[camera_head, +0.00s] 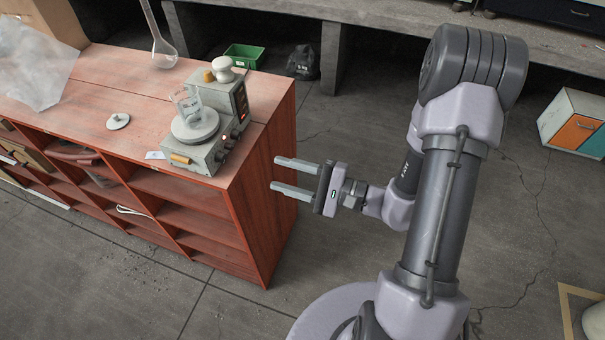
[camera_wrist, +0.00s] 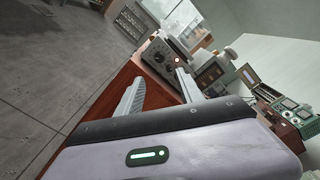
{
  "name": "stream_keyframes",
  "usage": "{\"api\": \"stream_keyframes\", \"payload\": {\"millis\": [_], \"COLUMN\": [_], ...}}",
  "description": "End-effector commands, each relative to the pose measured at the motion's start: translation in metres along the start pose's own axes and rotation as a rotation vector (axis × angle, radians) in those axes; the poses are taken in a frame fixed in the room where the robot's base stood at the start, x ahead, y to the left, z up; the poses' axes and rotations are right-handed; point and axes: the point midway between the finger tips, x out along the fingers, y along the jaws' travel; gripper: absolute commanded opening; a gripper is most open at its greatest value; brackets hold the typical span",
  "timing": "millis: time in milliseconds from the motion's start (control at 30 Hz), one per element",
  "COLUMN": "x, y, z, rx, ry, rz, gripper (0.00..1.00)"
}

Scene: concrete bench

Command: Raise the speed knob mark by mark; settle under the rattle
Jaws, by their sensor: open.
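A grey stirrer (camera_head: 208,152) with a round pale plate stands near the right end of the red-brown bench. A clear glass beaker (camera_head: 187,104) is on its plate. Small dark knobs (camera_head: 220,155) and an orange light show on its right-hand face; their marks are too small to read. In the wrist view a dark grey panel with round dials (camera_wrist: 158,58) lies beyond the fingers. My gripper (camera_head: 273,174) is open and empty, off the bench's right end, its fingers pointing left toward the bench. In the wrist view the fingers (camera_wrist: 158,84) are apart with nothing between them.
Behind the stirrer stands a grey box with a dark display (camera_head: 240,103) and a pale-knobbed item on top. A round white disc (camera_head: 118,121), a flask (camera_head: 163,52) and clear plastic sheeting (camera_head: 32,65) are on the bench (camera_head: 135,85). The floor beside my gripper is clear.

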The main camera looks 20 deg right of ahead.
Motion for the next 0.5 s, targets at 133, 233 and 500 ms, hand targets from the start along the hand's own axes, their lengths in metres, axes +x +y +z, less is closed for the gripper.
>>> {"api": "stream_keyframes", "payload": {"millis": [133,233,500], "x": [-0.03,-0.039,-0.042], "y": [-0.002,-0.001,0.001], "z": [0.0,0.001,0.0], "rx": [0.001,0.001,0.001], "ry": [0.003,0.0,-0.001], "rz": [-0.002,-0.001,0.001], "gripper": [0.44,0.44,0.44]}}
